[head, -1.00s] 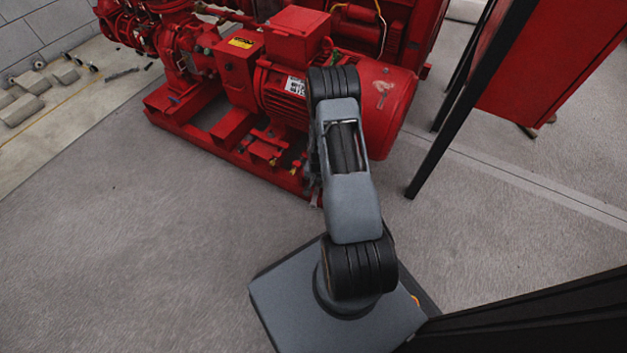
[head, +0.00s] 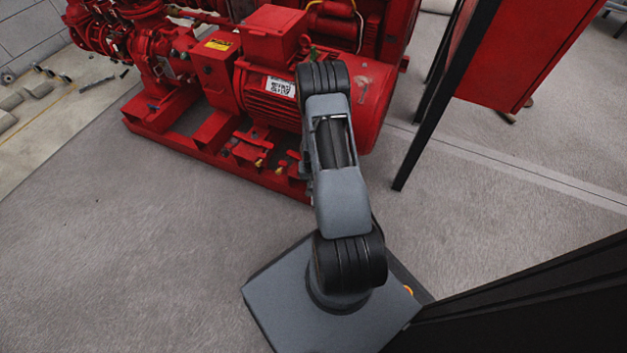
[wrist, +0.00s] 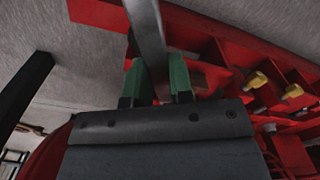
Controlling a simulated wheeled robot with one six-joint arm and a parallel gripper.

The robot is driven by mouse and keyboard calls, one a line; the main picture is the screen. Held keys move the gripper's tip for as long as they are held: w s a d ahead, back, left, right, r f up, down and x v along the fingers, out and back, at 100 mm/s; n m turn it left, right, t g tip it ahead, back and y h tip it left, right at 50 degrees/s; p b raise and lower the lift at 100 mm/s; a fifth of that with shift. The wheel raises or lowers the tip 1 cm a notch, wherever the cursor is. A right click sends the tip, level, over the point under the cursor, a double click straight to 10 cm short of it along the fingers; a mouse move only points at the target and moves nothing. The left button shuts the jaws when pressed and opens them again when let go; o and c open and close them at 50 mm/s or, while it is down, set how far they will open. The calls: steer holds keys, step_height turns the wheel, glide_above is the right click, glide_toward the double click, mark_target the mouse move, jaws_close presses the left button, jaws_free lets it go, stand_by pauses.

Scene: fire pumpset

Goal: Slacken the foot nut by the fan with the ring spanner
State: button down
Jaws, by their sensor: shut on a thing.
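My gripper (wrist: 158,82) has green fingertips and is shut on a grey metal bar, the spanner (wrist: 147,28), in the wrist view. The spanner runs up out of the picture, so its ring end is not seen. The red motor (head: 270,88) stands on a red base frame (head: 172,148) in the head view, with its rounded fan end (head: 375,105) at the right. Yellow fittings show along the frame in the wrist view, one (wrist: 256,80) right of my gripper and another (wrist: 293,91) farther right. I cannot make out the foot nut by the fan. My arm hides my gripper in the head view.
A red cabinet (head: 525,50) on black legs stands to the right of the motor. Pipes and valves (head: 150,50) fill the left end of the pumpset. Concrete blocks lie at the far left. The grey floor (head: 120,250) in front of the pumpset is clear.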

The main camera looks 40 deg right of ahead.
steer(key=shift+w+a, duration=0.1)
steer(key=shift+r, duration=0.25)
stand_by(0.3)
steer(key=shift+r+p, duration=1.9)
steer(key=shift+r, duration=0.45)
